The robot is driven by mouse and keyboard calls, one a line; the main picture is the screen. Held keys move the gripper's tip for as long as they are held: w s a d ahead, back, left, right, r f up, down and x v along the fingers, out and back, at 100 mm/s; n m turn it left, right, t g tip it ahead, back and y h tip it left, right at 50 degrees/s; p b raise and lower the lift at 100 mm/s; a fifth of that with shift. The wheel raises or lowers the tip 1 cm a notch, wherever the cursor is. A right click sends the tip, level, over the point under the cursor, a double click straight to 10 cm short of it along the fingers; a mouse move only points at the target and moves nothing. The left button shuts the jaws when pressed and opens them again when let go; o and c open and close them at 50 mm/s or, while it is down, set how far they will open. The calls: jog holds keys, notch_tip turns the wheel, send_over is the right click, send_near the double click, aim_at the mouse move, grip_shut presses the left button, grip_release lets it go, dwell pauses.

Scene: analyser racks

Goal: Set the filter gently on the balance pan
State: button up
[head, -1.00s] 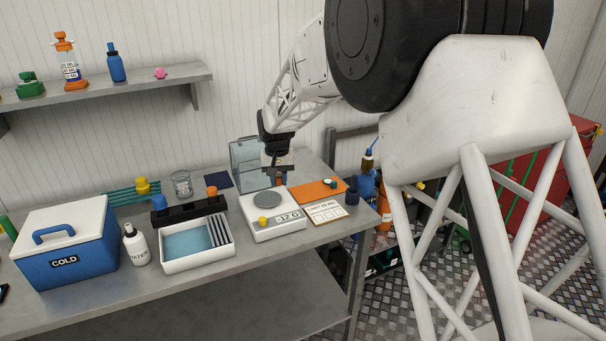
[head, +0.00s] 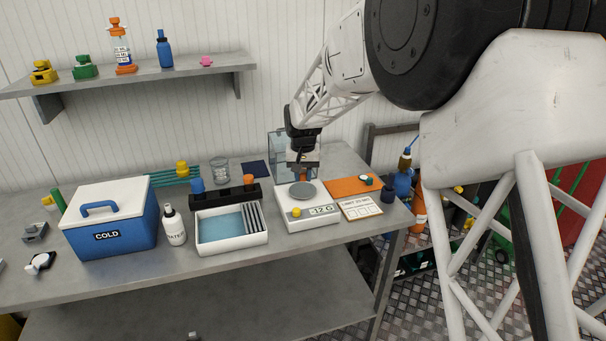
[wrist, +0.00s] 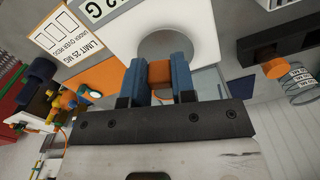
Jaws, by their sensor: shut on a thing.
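My gripper (head: 302,172) hangs by the balance (head: 308,217), just behind and above its round grey pan (head: 303,191) in the head view. In the wrist view, its two blue fingers (wrist: 159,68) are shut on a small orange piece, taken as the filter (wrist: 160,76). The grey pan (wrist: 165,44) shows just beyond the fingertips there. I cannot tell whether the orange piece touches the pan. The pan looks empty. The balance is white, with a yellow knob and a display whose reading is only partly legible.
A clear upright panel (head: 282,146) stands behind the balance. An orange mat (head: 352,186) and a limit card (head: 361,208) lie to its right. A white tray (head: 232,247) and a black rack (head: 225,199) stand close on its left. A blue cooler (head: 128,236) is farther left.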

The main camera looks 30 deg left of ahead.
jog(key=shift+f, duration=2.9)
jog(key=shift+f, duration=0.35)
jog(key=o, duration=1)
jog(key=shift+c, duration=0.2)
jog(key=shift+r, duration=0.1)
jog(key=shift+r, duration=2.95)
